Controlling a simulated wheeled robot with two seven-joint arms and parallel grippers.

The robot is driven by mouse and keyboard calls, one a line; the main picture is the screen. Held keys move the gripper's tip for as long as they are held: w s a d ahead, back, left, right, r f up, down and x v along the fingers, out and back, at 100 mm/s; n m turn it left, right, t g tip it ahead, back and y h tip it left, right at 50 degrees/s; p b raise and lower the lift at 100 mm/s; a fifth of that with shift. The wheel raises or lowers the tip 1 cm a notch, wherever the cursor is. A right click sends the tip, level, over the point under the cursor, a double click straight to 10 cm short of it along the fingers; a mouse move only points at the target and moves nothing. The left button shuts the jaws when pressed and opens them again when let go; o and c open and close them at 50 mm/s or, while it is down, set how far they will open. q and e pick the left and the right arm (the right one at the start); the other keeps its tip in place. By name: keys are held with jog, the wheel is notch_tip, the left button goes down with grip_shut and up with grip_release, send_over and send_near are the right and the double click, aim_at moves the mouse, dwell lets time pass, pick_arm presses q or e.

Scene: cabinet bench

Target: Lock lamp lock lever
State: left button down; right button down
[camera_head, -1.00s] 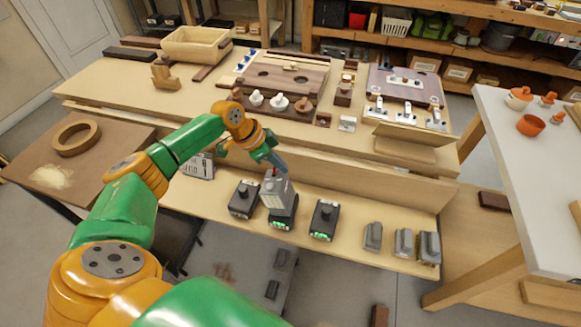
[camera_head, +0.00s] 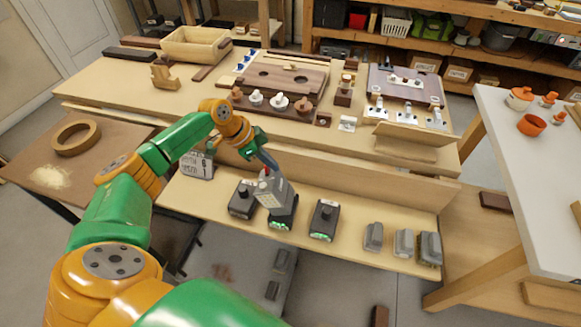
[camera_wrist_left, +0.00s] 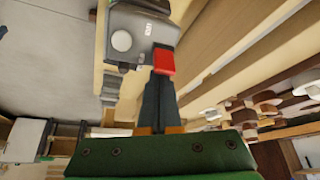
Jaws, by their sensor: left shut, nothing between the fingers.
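The grey lamp (camera_head: 273,197) stands in the middle of the lower bench shelf, on a black base with green lights. Its grey top, with a pale round disc, fills the upper part of the left wrist view (camera_wrist_left: 122,42). A red lever (camera_wrist_left: 164,60) sits at the lamp's edge there. My left gripper (camera_head: 275,172) is shut and empty, its fingers slanting down at the lamp's top. In the left wrist view its dark fingers (camera_wrist_left: 159,84) reach up to the red lever; I cannot tell whether they touch it. My right gripper is not in view.
Black units stand left (camera_head: 243,199) and right (camera_head: 323,220) of the lamp. Several grey blocks (camera_head: 403,242) stand farther right on the shelf. A raised bench (camera_head: 215,95) with boards and knobs lies behind.

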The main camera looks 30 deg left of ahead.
pick_arm(q)
jog(key=shift+s+a, duration=0.15)
jog(key=shift+a, duration=0.35)
jog(key=shift+r, duration=0.1)
jog(key=shift+d+r+p, duration=0.3)
jog(key=shift+r+p, duration=0.2)
jog(key=shift+p, duration=0.15)
jog(key=shift+d+r+p, duration=0.3)
jog(key=shift+r+p, duration=0.2)
jog(key=shift+p, duration=0.15)
notch_tip(320, 180, up, 7)
jog(key=p, duration=0.6)
jog(key=shift+p, duration=0.4)
jog(key=shift+f, duration=0.1)
